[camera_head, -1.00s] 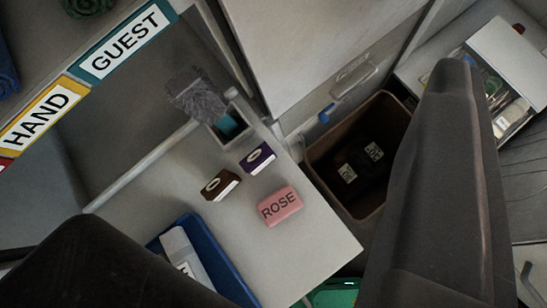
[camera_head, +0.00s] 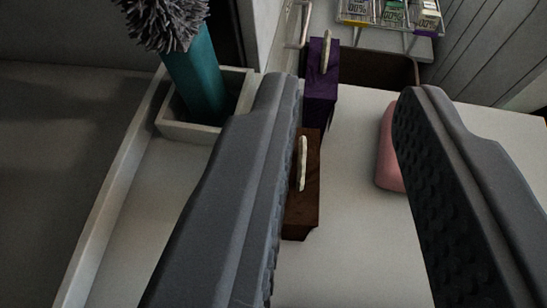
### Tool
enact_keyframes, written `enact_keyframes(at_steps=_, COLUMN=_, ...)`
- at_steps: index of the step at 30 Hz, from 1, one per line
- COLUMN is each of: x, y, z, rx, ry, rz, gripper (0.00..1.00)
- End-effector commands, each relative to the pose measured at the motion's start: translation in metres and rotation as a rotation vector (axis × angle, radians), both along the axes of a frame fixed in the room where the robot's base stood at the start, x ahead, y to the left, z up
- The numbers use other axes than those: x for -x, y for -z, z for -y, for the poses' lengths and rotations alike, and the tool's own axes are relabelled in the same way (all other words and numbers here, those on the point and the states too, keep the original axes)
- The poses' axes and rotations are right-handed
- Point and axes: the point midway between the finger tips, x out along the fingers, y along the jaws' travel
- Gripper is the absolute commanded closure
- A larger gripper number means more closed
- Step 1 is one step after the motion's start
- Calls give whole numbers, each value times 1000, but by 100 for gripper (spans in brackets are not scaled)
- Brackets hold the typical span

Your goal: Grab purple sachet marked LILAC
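The purple block shows between the fingertips, close beside the left one. A brown block (camera_head: 304,195) of like shape shows nearer, between the fingers and partly hidden by the left one. I cannot tell whether either finger touches a block.
A pink soap bar (camera_head: 388,150) is partly hidden by the right finger. A teal-handled grey duster (camera_head: 195,75) stands in a pale square holder (camera_head: 190,131) at left. A brown bin (camera_head: 385,70) lies beyond the counter edge, and a wire rack (camera_head: 385,38) with packets is at the far side.

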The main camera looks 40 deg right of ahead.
Motion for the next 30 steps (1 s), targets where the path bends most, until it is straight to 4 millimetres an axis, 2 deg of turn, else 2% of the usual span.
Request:
enact_keyframes(at_steps=3, x=5, y=11, z=-9, rx=-10, ry=6, rz=15, gripper=72)
enact_keyframes(at_steps=7, x=3, y=15, z=-5, rx=-11, ry=12, rz=21, gripper=72)
enact_keyframes(at_steps=21, x=-37, y=44, z=50, rx=-10, ry=12, rz=17, gripper=72)
enact_keyframes(at_steps=30, x=-49, y=52, z=64, rx=-11, ry=10, rz=18, gripper=72)
